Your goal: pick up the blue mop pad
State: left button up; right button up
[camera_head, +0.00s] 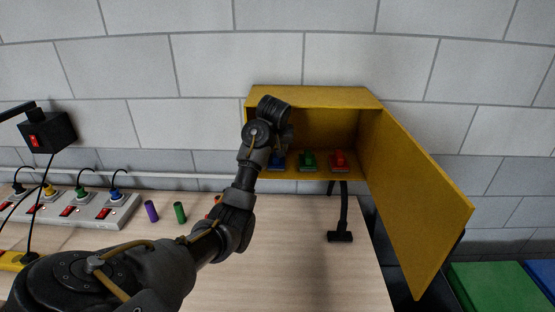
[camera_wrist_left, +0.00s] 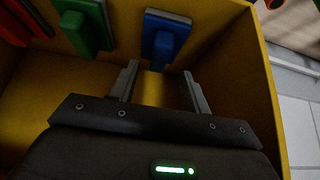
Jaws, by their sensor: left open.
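The blue mop pad (camera_head: 277,161) sits at the left end of a row inside the open yellow cabinet (camera_head: 314,97). In the left wrist view the blue mop pad (camera_wrist_left: 165,36) lies just beyond my left gripper (camera_wrist_left: 161,88). The gripper is open, with its two fingers apart and nothing between them but yellow cabinet surface. The fingertips look short of the pad, roughly in line with it. In the head view my left wrist covers part of the pad and hides the fingers. My right gripper is not in view.
A green pad (camera_head: 307,161) and a red pad (camera_head: 339,161) stand to the right of the blue one. The cabinet door (camera_head: 420,205) is swung open to the right. A power strip (camera_head: 75,214) and small cylinders (camera_head: 151,210) are on the table at left.

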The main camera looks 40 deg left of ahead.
aim_at(275, 164)
pick_arm(q)
jog(key=p+x, duration=0.2)
jog(key=x, duration=0.1)
jog(key=shift+w, duration=0.15)
jog(key=shift+w+a+f, duration=0.1)
jog(key=shift+w+f, duration=0.05)
jog(key=shift+f, duration=0.25)
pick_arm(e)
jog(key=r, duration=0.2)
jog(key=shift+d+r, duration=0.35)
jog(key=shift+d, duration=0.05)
pick_arm(q)
jog(key=shift+c, duration=0.5)
jog(key=c, duration=0.7)
grip_shut()
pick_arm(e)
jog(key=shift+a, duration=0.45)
